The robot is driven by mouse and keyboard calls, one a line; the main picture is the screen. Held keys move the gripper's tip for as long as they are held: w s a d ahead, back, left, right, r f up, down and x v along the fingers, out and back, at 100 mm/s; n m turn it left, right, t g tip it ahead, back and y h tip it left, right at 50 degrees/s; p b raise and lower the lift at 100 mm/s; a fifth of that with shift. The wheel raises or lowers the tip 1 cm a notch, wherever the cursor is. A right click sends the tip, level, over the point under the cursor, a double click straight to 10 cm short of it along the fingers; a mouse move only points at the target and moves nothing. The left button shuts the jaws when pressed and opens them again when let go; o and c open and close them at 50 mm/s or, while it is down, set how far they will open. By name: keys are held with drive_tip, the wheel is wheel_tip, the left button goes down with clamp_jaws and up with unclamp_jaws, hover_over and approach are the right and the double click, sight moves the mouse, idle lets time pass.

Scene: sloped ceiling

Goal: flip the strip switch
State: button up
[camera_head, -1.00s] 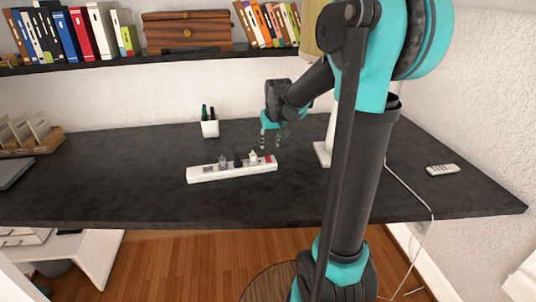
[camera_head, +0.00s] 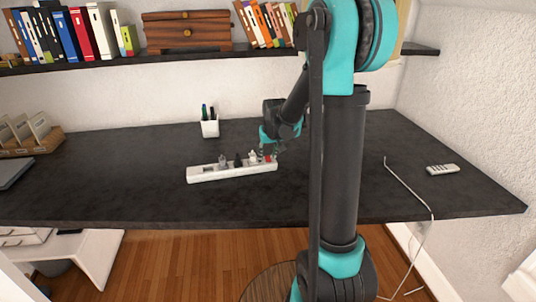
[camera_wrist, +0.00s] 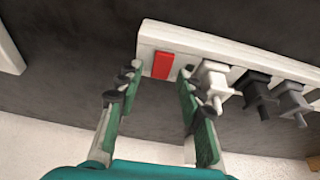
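The white power strip (camera_head: 230,171) lies on the dark desk with several plugs in it. Its red switch (camera_wrist: 163,65) is at the strip's end in the wrist view, and shows as a small red spot in the head view (camera_head: 268,158). My gripper (camera_head: 268,152) is at the switch end of the strip. In the wrist view my gripper (camera_wrist: 158,80) is open, with one green finger on each side of the switch. The right finger is close beside a white plug (camera_wrist: 214,78). Whether a fingertip touches the strip, I cannot tell.
Dark and grey plugs (camera_wrist: 258,90) sit further along the strip. A pen cup (camera_head: 210,128) stands behind it. A remote (camera_head: 442,169) and a white cable (camera_head: 408,187) lie to the right. The desk (camera_head: 120,190) is clear in front of the strip.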

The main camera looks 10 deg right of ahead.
sight(268, 157)
clamp_jaws()
drive_tip(key=shift+w+g, duration=0.35)
drive_tip(key=shift+g, duration=0.55)
drive_tip(key=shift+w+f+g, duration=0.1)
drive_tip(key=shift+w+g, duration=0.1)
drive_tip(key=shift+g, duration=0.8)
drive_tip(key=shift+o, duration=0.9)
unclamp_jaws()
wheel_tip(268, 157, up, 12)
drive_tip(key=shift+s, duration=0.4)
